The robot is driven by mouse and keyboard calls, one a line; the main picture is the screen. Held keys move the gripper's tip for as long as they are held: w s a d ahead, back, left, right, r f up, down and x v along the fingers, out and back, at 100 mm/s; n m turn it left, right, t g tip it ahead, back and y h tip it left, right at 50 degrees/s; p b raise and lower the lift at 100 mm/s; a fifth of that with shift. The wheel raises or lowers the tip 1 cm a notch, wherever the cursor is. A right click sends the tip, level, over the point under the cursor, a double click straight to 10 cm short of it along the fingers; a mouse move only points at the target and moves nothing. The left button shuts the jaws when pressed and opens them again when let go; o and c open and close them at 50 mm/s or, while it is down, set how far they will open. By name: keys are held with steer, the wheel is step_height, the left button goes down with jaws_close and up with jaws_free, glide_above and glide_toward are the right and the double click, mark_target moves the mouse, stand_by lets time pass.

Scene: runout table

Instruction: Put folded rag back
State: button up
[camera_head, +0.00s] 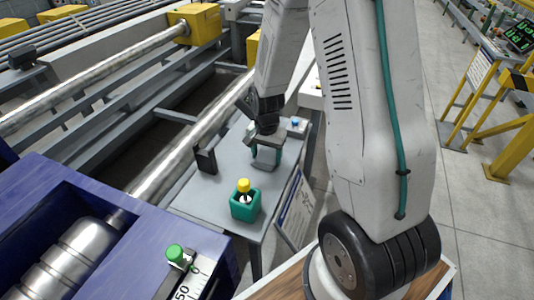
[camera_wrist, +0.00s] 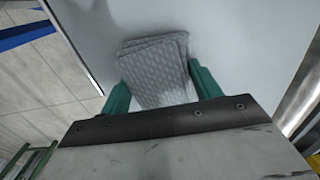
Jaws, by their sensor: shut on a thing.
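The folded rag (camera_wrist: 153,62) is a grey, patterned, layered pad in the wrist view. It sits between the two green fingers of my gripper (camera_wrist: 162,84), which is shut on it. In the head view my gripper (camera_head: 266,153) points down over the grey table (camera_head: 222,182), with the grey rag (camera_head: 265,160) low between its fingers. I cannot tell whether the rag touches the table top.
A teal holder (camera_head: 246,208) with a yellow-topped item stands at the table's near end. A dark upright block (camera_head: 206,160) stands at the left edge. Small items with blue (camera_head: 296,122) lie behind my gripper. Bare table lies between block and holder.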

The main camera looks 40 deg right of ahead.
mark_target(266, 154)
steer(key=o, duration=1)
steer(key=shift+o, duration=0.2)
step_height(266, 154, up, 12)
steer(key=s+a+r+n, duration=0.55)
steer(key=s+r, duration=0.35)
steer(key=r, duration=0.2)
steer(key=s+a+r+n, duration=0.2)
steer(key=s+r, duration=0.1)
steer(key=s, duration=0.4)
steer(key=s+a+r+n+t, duration=0.1)
steer(key=s+a+r+n, duration=0.1)
steer(key=s, duration=0.5)
steer(key=shift+s+r+n, duration=0.3)
steer(key=shift+r+n, duration=0.1)
steer(key=shift+n, duration=0.45)
steer(key=shift+a, duration=0.1)
